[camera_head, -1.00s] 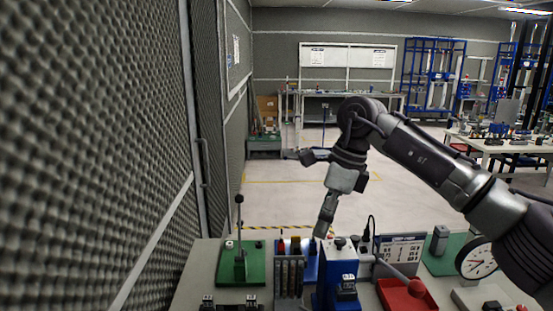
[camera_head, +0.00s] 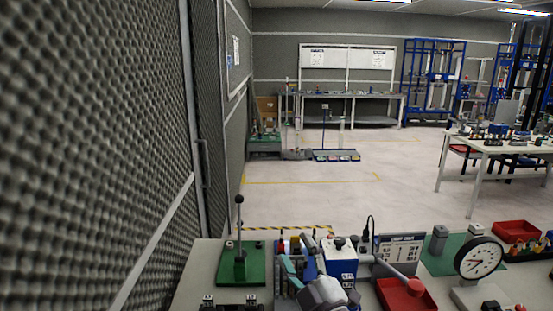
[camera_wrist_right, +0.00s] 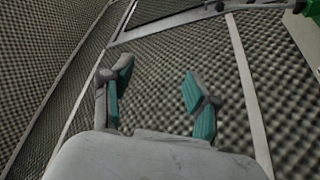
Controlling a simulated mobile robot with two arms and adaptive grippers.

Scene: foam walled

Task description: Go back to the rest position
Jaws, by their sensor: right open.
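My right gripper (camera_head: 297,250) is low in the head view, over the front bench, with its teal-padded fingers pointing up and away. It is open and holds nothing. In the right wrist view the two fingers (camera_wrist_right: 157,75) stand apart, with only the foam wall behind them. In the head view the gripper covers part of the blue-and-white box (camera_head: 338,258) and the things beside it; I cannot tell whether it touches them. My left gripper is not in view.
A green base with an upright lever (camera_head: 240,262) stands left of the gripper. A red tray (camera_head: 402,296), a dial gauge (camera_head: 479,259) and another red tray (camera_head: 516,230) are to the right. The foam wall (camera_head: 90,150) runs close on the left. Open floor (camera_head: 330,200) lies beyond the bench.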

